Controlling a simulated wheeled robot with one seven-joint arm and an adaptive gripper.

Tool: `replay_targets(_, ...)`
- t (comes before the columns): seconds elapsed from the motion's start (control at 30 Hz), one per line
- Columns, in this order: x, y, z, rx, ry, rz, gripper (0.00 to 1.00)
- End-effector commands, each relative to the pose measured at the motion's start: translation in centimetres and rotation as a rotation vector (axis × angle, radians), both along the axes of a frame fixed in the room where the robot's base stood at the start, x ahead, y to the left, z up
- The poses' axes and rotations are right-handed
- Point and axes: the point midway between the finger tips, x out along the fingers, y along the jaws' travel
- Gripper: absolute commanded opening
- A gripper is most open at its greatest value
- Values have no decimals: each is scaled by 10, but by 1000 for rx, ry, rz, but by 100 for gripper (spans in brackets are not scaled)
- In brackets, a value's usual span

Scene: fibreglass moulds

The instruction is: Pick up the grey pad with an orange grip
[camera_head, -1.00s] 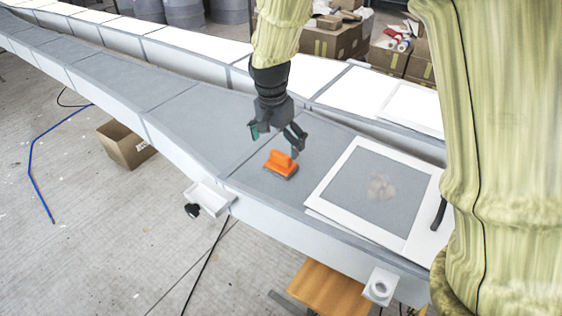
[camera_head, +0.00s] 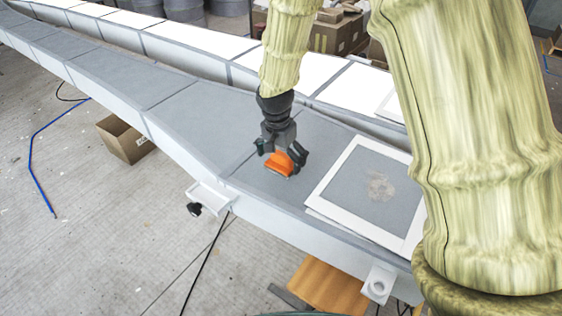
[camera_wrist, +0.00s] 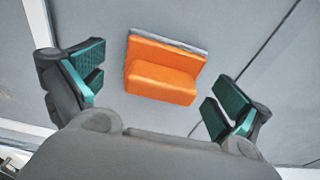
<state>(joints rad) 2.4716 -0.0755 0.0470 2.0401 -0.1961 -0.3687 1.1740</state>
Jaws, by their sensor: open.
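The pad with the orange grip (camera_head: 279,164) lies on the grey surface of the long mould (camera_head: 192,108). In the wrist view the orange grip (camera_wrist: 162,72) is a raised block, and a thin strip of the grey pad (camera_wrist: 168,43) shows along its far edge. My gripper (camera_head: 281,157) is right over the pad in the head view and hides part of it. In the wrist view my gripper (camera_wrist: 155,95) is open, with one green-padded finger on each side of the orange grip, apart from it. Nothing is held.
A white frame around a grey panel with a pale patch (camera_head: 380,187) lies to the right of the pad. A small white tray (camera_head: 211,194) juts from the mould's near side. A cardboard box (camera_head: 125,139) stands on the floor at left. The mould is clear left of the pad.

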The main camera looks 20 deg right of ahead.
Motion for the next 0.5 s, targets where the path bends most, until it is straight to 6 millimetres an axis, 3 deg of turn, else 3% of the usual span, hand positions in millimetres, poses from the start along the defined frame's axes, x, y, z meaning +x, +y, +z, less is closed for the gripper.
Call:
replay_targets(0.2, 0, 0, -1, 0, 0, 0, 98)
replay_targets(0.47, 0, 0, 0, 0, 0, 0, 51)
replay_targets(0.5, 0, 0, 0, 0, 0, 0, 49)
